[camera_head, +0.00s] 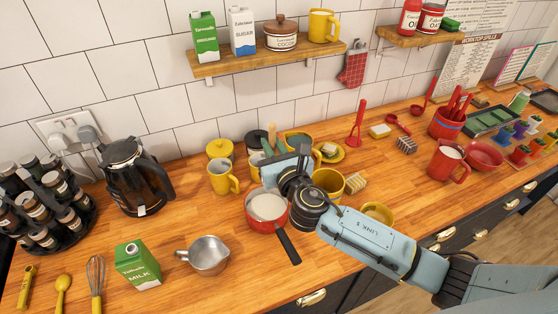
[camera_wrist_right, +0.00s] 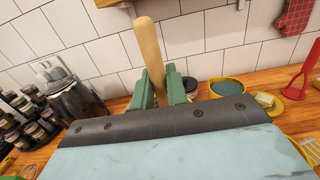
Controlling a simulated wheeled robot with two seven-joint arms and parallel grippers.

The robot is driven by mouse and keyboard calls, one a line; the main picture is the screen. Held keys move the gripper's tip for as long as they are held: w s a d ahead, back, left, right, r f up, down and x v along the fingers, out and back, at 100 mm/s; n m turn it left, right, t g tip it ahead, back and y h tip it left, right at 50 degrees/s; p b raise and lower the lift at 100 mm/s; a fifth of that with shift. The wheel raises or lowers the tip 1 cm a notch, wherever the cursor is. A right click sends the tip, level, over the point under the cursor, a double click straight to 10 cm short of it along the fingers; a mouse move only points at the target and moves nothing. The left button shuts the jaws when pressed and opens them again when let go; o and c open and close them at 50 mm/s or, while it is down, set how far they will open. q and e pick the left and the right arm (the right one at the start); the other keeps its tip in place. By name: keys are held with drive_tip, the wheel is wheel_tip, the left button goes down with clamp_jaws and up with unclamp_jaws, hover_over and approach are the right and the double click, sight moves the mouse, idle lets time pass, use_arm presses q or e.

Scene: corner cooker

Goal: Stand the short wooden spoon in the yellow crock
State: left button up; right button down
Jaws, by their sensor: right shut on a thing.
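My right gripper (camera_head: 274,145) is over the back middle of the counter in the head view. Its green fingers are shut on a pale wooden spoon, whose handle (camera_wrist_right: 149,45) points up between the fingers in the right wrist view. The spoon's lower part is hidden behind the gripper. A yellow open-topped container (camera_head: 328,182), which looks like the yellow crock, stands just right of my right wrist in the head view, partly covered by it. The spoon is apart from this container. My left gripper is not in view.
A red saucepan (camera_head: 268,208) stands in front of my gripper. A yellow mug (camera_head: 222,177) and a black kettle (camera_head: 137,178) are to the left. A steel pan (camera_head: 208,255) and a milk carton (camera_head: 138,266) are nearer the front. A shelf (camera_head: 262,61) hangs above.

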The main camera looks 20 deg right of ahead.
drive_tip(key=s+d+r+m+g+h, duration=0.1)
drive_tip(key=d+m+h, duration=0.4)
drive_tip(key=d, duration=1.1)
wheel_tip(320, 180, up, 2)
drive_tip(key=s+h, duration=0.1)
drive_tip(key=h, duration=0.1)
drive_tip(key=shift+d+r+g+h, duration=0.15)
drive_tip(key=shift+g+h, duration=0.25)
wheel_tip(320, 180, down, 5)
drive_tip(key=b, duration=0.3)
drive_tip(key=shift+r, duration=0.1)
